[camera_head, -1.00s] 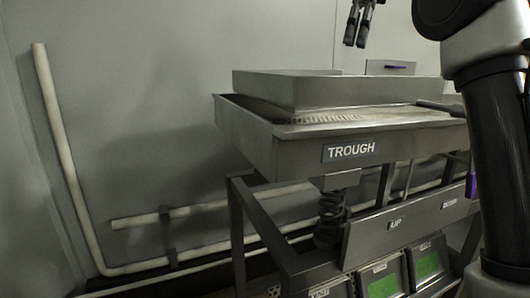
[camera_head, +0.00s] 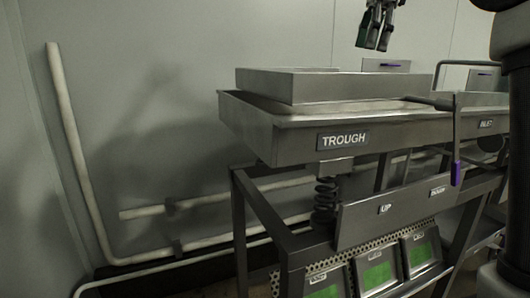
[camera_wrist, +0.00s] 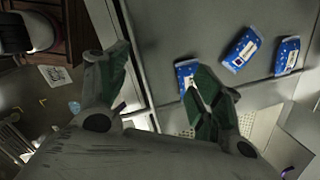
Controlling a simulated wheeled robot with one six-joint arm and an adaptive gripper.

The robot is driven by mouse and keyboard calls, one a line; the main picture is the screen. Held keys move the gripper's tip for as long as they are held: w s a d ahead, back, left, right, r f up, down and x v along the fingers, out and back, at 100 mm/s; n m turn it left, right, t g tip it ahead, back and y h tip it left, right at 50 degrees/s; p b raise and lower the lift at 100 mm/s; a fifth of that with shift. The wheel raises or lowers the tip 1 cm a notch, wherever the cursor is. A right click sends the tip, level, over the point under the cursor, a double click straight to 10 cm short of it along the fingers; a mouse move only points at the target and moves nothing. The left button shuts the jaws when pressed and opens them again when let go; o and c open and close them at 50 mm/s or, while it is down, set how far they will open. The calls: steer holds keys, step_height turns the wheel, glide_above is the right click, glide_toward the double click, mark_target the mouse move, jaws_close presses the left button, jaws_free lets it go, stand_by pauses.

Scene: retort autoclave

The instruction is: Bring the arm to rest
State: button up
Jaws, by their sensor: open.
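My gripper (camera_head: 375,28) hangs at the top of the head view, above the back of the trough unit, with air between them. In the wrist view my gripper (camera_wrist: 158,85) has its two green-padded fingers spread wide, with nothing between them. My dark arm column stands at the right edge of the head view and hides part of the unit there.
The metal trough (camera_head: 250,131) sits on a frame with a spring, a purple-tipped lever (camera_head: 456,150) and several green screens (camera_head: 378,276). A shallow tray (camera_head: 290,88) rests on it. The wrist view shows blue pouches (camera_wrist: 241,50) on a grey surface. A pipe (camera_head: 66,130) runs along the wall.

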steer(key=s+d+f+n+t, duration=0.1)
steer(key=s+d+f+n, duration=0.2)
steer(key=s+f+n, duration=0.3)
steer(key=s+d+f+n+t+h, duration=0.1)
steer(key=s+d+f+n, duration=0.3)
steer(key=s+f, duration=0.8)
steer(key=s+d+f+n+t, duration=0.1)
steer(key=s+d+f+n, duration=0.2)
steer(key=s+f+n, duration=0.6)
steer(key=shift+d+f+h, duration=0.3)
steer(key=shift+f, duration=0.6)
